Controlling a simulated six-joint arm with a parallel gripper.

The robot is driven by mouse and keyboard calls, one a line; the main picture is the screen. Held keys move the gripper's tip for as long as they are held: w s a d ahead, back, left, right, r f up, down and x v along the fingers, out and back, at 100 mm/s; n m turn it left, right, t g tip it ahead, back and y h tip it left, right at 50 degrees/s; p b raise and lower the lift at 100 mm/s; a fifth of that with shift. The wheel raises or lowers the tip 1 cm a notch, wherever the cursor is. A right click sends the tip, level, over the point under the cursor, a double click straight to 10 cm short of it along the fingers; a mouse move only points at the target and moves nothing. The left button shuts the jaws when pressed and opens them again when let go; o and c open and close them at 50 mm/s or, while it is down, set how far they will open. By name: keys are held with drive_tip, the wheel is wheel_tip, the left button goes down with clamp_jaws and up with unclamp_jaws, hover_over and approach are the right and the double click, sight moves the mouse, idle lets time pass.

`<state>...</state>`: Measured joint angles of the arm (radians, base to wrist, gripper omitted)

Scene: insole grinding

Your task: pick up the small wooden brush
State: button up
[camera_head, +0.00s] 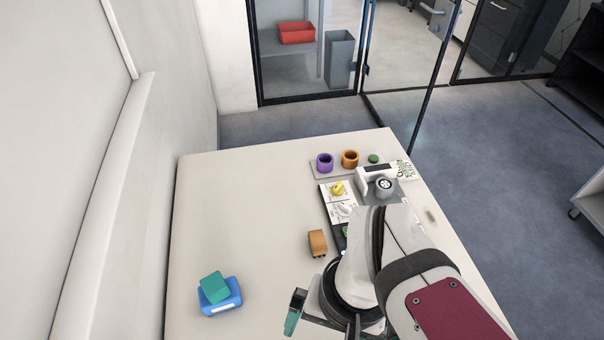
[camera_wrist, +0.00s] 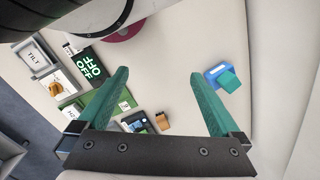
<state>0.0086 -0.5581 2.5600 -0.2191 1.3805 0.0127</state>
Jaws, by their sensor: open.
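The small wooden brush (camera_head: 317,243) is an orange-brown block standing on the white table, just left of the dark panel in the head view. In the wrist view the brush (camera_wrist: 163,121) is small, beyond the gripper's crossbar and between the bases of the green fingers, apart from both. My gripper (camera_wrist: 160,73) is open and empty, its two green fingers spread wide. In the head view, green finger parts of my gripper (camera_head: 296,311) show near the table's front, below the brush; the rest is hidden behind my arm.
A blue holder (camera_head: 221,304) with a green block (camera_head: 215,287) stands at the front left. A purple ring (camera_head: 324,162), an orange ring (camera_head: 350,158) and a machine with a round wheel (camera_head: 384,187) are at the back right. The table's left and middle are clear.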

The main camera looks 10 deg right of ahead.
drive_tip(key=w+d+n+g+h, duration=0.2)
drive_tip(key=w+n+g+h, duration=0.15)
drive_tip(key=w+n, duration=0.45)
drive_tip(key=n+t+h, duration=0.1)
drive_tip(key=n+h, duration=0.7)
drive_tip(key=n, duration=0.2)
approach(311, 241)
drive_tip(key=s+d+r, duration=0.2)
drive_tip(key=s+r, duration=0.3)
drive_tip(key=s, duration=0.1)
drive_tip(key=w+a+f+n+t, duration=0.1)
drive_tip(key=f, duration=0.1)
drive_tip(key=w+a+f+n+h, duration=0.1)
drive_tip(key=f+n, duration=0.1)
drive_tip(key=w+a+f+n+t+h, duration=0.1)
drive_tip(key=w+f+n, duration=0.1)
drive_tip(key=shift+w+a+f+t+h, duration=0.1)
drive_tip(key=shift+a+f+t+h, duration=0.15)
drive_tip(key=shift+f+t, duration=0.1)
drive_tip(key=shift+n, duration=0.3)
drive_tip(key=x, duration=1.1)
drive_tip(key=shift+d, duration=0.1)
drive_tip(key=shift+d+f, duration=0.2)
drive_tip(key=shift+d, duration=0.2)
drive_tip(key=c, duration=1.3)
drive_tip(key=shift+c, duration=0.2)
